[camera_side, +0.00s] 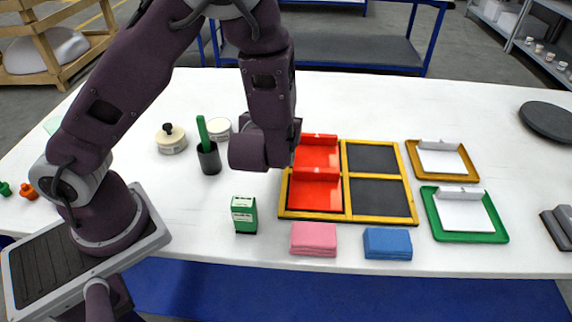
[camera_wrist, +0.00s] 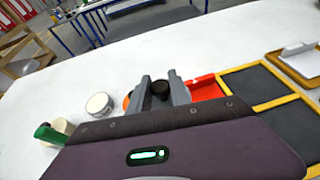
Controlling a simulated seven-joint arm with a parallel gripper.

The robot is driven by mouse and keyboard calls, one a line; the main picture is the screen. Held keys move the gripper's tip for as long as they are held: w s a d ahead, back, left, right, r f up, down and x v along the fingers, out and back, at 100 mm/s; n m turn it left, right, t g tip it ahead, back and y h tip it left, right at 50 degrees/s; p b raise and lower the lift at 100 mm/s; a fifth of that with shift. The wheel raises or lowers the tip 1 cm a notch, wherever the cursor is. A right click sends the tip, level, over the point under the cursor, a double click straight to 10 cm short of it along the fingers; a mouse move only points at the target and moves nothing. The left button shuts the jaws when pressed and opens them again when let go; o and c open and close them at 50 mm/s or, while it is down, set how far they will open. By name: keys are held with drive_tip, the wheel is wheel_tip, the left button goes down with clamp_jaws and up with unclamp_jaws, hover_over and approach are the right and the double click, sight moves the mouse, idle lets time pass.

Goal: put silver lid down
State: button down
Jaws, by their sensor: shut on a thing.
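My gripper (camera_wrist: 160,79) shows in the wrist view with its two grey fingers shut on a dark round knob (camera_wrist: 160,89), which I take to be the knob of the silver lid. The body of the lid is hidden by the wrist, so I cannot tell its tilt or whether it touches anything. An orange round edge (camera_wrist: 127,103) shows just left of the fingers. In the side view my gripper is hidden behind the arm. A pale round jar (camera_side: 219,129) stands left of the arm, and also shows in the wrist view (camera_wrist: 99,105). Another jar with a black knob on top (camera_side: 172,138) stands further left.
A black cup with a green-handled tool (camera_side: 209,160) and a green box (camera_side: 244,215) stand near the arm. A yellow-framed tray (camera_side: 376,158) with red bins (camera_side: 316,196) lies to the right. Pink (camera_side: 314,238) and blue cloths (camera_side: 388,243) lie at the front. The back of the table is clear.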

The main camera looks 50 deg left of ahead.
drive_tip(key=shift+s+d+f+m+t+h, duration=0.2)
drive_tip(key=shift+d+m+t+h, duration=0.1)
drive_tip(key=shift+m+h, duration=0.15)
drive_tip(key=shift+s+d+f+m+t+h, duration=0.1)
drive_tip(key=shift+d+f+m+t+h, duration=0.15)
drive_tip(key=shift+m+h, duration=0.2)
drive_tip(key=shift+a, duration=0.1)
drive_tip(key=shift+w, duration=0.1)
drive_tip(key=shift+a+r, duration=0.15)
drive_tip(key=shift+a, duration=0.25)
drive_tip(key=a+r+n+g+y, duration=0.1)
drive_tip(key=a+n+g+y, duration=0.3)
drive_tip(key=a, duration=0.5)
drive_tip(key=n+g+y, duration=0.3)
drive_tip(key=n+g, duration=0.5)
hover_over(218, 125)
wheel_tip(218, 125, down, 9)
drive_tip(key=shift+r, duration=0.1)
drive_tip(key=c, duration=1.2)
unclamp_jaws()
drive_tip(key=shift+f, duration=0.2)
